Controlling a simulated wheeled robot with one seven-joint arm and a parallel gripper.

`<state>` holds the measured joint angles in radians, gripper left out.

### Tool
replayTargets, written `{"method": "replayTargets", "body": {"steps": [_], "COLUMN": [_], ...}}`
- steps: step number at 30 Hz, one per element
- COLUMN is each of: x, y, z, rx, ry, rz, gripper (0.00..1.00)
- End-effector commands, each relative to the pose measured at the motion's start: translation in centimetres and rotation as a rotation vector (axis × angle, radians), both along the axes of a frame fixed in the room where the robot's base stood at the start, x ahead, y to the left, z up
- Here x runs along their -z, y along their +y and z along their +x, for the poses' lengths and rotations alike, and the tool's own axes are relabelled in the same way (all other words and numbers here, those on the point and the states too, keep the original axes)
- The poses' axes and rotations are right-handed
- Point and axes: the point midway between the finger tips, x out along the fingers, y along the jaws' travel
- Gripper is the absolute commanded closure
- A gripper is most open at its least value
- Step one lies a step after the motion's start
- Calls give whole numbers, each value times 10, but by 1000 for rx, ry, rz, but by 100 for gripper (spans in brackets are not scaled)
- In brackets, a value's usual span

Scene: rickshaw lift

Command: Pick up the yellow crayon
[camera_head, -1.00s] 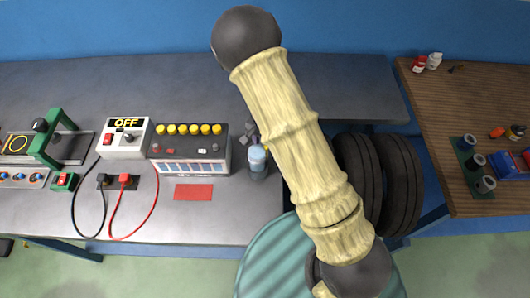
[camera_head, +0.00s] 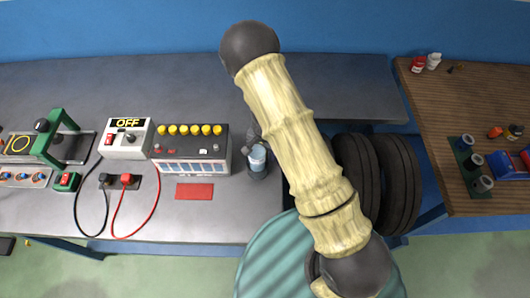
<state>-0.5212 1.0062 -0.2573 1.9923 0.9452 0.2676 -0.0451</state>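I cannot make out a yellow crayon in this view. A small dark cup-like holder (camera_head: 257,173) with a pale blue thing (camera_head: 257,155) in it stands near the right end of the grey workbench (camera_head: 225,90). Dark grey parts (camera_head: 251,131) show just above it, partly behind my bamboo-like arm link; they look like part of my gripper, but the fingertips are hidden. I cannot tell whether it is open or what it holds.
A battery box with yellow caps (camera_head: 190,150), a red pad (camera_head: 194,191) and a white OFF switch box (camera_head: 126,138) stand left of the holder. Black tyres (camera_head: 398,180) fill the gap before the wooden table (camera_head: 445,165), which holds spools and bottles.

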Motion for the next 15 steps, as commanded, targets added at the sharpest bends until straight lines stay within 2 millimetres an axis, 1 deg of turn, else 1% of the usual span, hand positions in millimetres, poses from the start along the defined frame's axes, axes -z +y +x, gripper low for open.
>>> {"method": "replayTargets", "body": {"steps": [1,5,6,8,9,15], "x": [0,0,0,0,0,0], "y": [0,0,0,0,0,0], "z": [0,0,0,0,0,0], "rx": [0,0,0,0,0,0], "ry": [0,0,0,0,0,0], "rz": [0,0,0,0,0,0], "gripper": [53,78,86,98,100,100]}}
